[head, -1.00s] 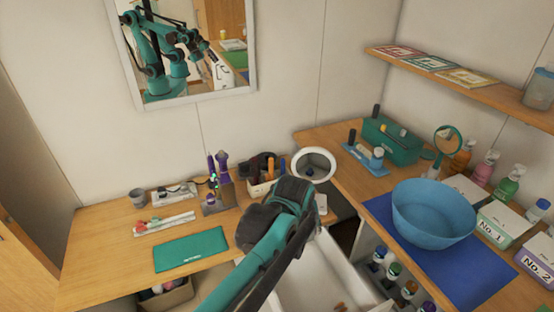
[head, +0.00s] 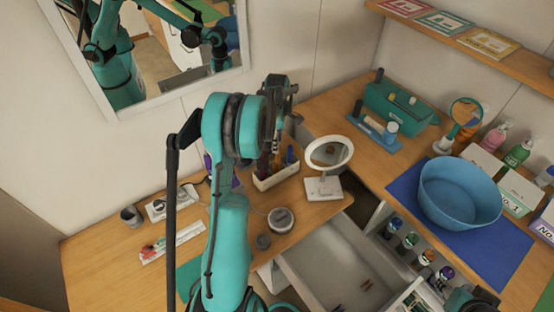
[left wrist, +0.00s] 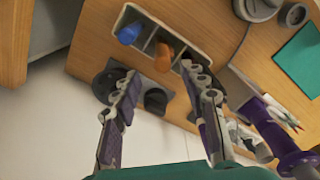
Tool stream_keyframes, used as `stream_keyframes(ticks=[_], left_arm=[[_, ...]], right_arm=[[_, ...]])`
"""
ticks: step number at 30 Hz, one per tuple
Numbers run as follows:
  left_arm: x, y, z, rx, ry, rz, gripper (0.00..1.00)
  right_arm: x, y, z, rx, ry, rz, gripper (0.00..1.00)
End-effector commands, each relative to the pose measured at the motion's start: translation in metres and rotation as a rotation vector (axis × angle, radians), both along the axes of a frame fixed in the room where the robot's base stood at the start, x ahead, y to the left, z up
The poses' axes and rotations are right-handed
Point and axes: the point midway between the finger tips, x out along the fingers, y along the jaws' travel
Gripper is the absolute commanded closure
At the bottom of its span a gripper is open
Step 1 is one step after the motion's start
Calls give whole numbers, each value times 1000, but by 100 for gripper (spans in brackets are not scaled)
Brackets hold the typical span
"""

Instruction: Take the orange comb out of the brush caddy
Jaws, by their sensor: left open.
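The orange comb (left wrist: 165,55) stands in a middle compartment of the white brush caddy (left wrist: 190,38) in the left wrist view. A blue item (left wrist: 130,33) stands in the compartment beside it. The caddy (head: 278,179) is on the wooden counter near the back wall in the head view.
A round white mirror (head: 329,154) stands right of the caddy. A purple tool (left wrist: 266,125) stands beside the caddy. An open drawer (head: 330,262) lies below.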

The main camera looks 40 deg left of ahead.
Motion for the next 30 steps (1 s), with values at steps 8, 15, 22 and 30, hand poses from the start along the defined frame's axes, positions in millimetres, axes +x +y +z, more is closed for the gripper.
stream_keyframes(ticks=[8, 15, 22, 30], left_arm=[[-1, -4, -31, 0, -1, -3, 57], [-1, -5, -62, 1, -2, -4, 57], [-2, -5, -61, 1, -2, -4, 65], [-2, -5, -61, 1, -2, -4, 100]], right_arm=[[0, 0, -11, 0, 0, 0, 60], [0, 0, -19, 0, 0, 0, 60], [0, 0, -18, 0, 0, 0, 60], [0, 0, -18, 0, 0, 0, 60]])
